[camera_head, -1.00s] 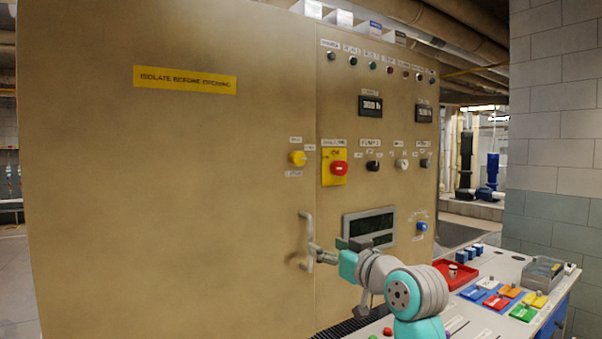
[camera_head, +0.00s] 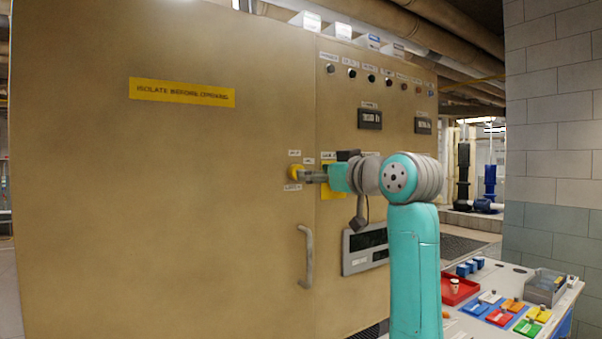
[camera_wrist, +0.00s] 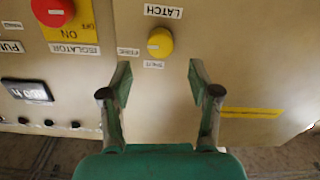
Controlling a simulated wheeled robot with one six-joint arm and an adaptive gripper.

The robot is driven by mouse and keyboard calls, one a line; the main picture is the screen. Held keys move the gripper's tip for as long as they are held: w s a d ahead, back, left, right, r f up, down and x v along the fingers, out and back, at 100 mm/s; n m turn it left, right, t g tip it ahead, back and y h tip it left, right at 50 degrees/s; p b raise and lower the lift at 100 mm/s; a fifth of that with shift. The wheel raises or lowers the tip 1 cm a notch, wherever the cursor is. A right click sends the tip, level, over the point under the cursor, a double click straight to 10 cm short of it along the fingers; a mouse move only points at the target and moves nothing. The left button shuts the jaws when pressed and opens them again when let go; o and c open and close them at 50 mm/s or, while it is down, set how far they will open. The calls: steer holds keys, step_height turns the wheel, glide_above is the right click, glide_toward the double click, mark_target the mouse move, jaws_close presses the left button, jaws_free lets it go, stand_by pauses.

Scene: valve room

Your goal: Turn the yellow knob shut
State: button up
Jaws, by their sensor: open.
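The yellow knob (camera_wrist: 160,42) sits on the tan cabinet door, under a label reading LATCH in the wrist view, with smaller labels around it. In the head view the knob (camera_head: 296,173) is partly covered by my gripper (camera_head: 312,176), which is raised to its height and points at it from the right. In the wrist view my gripper (camera_wrist: 158,82) is open and empty. Its two fingers stand to either side, with the knob centred a little beyond the fingertips. I see no contact.
A red knob (camera_wrist: 53,10) on a yellow isolator plate (camera_wrist: 75,22) is close by. A grey door handle (camera_head: 307,255) is below the knob. The bench at right holds a red tray (camera_head: 457,290) and coloured blocks. A yellow warning strip (camera_head: 182,92) is higher on the door.

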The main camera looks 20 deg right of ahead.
steer(key=x, duration=0.6)
steer(key=shift+w+a, duration=0.1)
steer(key=shift+a, duration=0.05)
steer(key=c, duration=1.2)
